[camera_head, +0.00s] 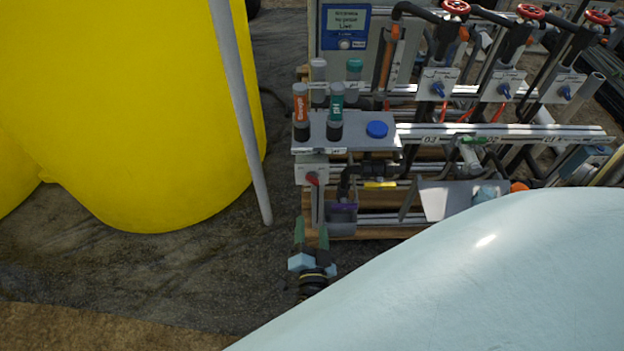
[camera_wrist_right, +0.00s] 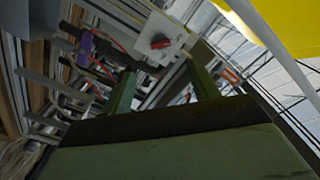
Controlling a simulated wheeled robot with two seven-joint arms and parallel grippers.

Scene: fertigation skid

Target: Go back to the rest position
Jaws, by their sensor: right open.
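My right gripper (camera_head: 312,236) is open and empty in the head view, in front of the lower left corner of the skid (camera_head: 370,222). Its two green fingers point toward the skid and stand apart. In the right wrist view the open fingers (camera_wrist_right: 165,92) show with nothing between them, and a white plate with a red knob (camera_wrist_right: 160,42) lies beyond them. A large pale blue surface, likely part of my own body, covers the lower right of the head view. My left gripper is not in view.
A big yellow tank (camera_head: 130,110) stands at the left, with a grey pole (camera_head: 240,110) beside it. A small shelf (camera_head: 350,139) on the skid holds several capped bottles and a blue cap (camera_head: 377,129). Red valve handwheels (camera_head: 530,11) are at the back. Dark ground lies clear left of my gripper.

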